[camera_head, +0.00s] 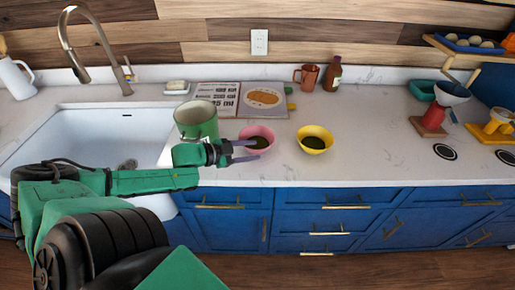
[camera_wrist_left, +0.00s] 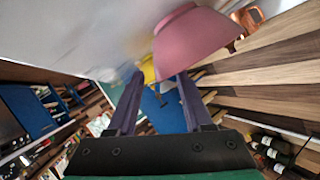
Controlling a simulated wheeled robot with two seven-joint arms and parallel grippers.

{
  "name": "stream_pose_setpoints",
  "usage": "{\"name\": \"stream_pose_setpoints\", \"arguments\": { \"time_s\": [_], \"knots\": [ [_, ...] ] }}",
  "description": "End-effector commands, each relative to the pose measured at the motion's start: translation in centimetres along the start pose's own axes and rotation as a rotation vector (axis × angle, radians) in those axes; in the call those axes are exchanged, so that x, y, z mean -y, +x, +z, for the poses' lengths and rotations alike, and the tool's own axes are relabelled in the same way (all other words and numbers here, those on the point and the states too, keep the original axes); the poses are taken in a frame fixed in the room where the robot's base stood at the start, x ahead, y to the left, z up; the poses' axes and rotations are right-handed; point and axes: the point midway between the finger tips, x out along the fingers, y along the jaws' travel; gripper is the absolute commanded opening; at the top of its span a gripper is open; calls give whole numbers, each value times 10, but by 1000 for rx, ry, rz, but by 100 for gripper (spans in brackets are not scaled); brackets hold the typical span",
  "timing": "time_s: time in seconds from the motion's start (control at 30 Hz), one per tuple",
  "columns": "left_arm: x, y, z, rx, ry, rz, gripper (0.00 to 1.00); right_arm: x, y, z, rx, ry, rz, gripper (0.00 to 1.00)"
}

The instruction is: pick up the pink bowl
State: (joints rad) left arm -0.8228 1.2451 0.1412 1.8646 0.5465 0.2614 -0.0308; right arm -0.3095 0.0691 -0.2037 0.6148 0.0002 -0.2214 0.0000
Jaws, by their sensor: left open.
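The pink bowl (camera_head: 262,132) stands upright on the white counter, with something dark inside it. In the left wrist view the pink bowl (camera_wrist_left: 190,42) shows large, just beyond the fingertips. My left gripper (camera_head: 254,150) is at the near left side of the bowl, its purple fingers spread apart. In the left wrist view the fingers of my left gripper (camera_wrist_left: 160,85) are apart with nothing held between them. I cannot tell whether a finger touches the bowl. My right gripper does not show.
A yellow bowl (camera_head: 315,139) stands right of the pink bowl. A green pot (camera_head: 196,121) stands close behind my left wrist. An open book (camera_head: 238,98) lies behind. The sink (camera_head: 80,141) is at the left. Free counter (camera_head: 375,135) lies right of the yellow bowl.

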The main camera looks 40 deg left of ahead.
Motion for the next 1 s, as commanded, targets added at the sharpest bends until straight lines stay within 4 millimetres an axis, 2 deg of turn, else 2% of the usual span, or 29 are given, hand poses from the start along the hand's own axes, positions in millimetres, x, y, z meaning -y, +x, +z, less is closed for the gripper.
{"name": "stream_pose_setpoints", "arguments": {
  "time_s": [0.1,0.27,0.57,0.67,0.7,1.0],
  "knots": [
    [-1,20,2,-5,4,-1,51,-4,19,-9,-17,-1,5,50],
    [-1,43,2,-4,2,-1,51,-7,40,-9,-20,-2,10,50],
    [1,48,-2,1,0,1,51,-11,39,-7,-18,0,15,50],
    [1,48,-2,1,0,1,16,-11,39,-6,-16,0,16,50],
    [1,48,-2,0,0,1,1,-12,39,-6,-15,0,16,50],
    [1,47,-2,1,0,1,0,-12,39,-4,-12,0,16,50]
  ]
}}
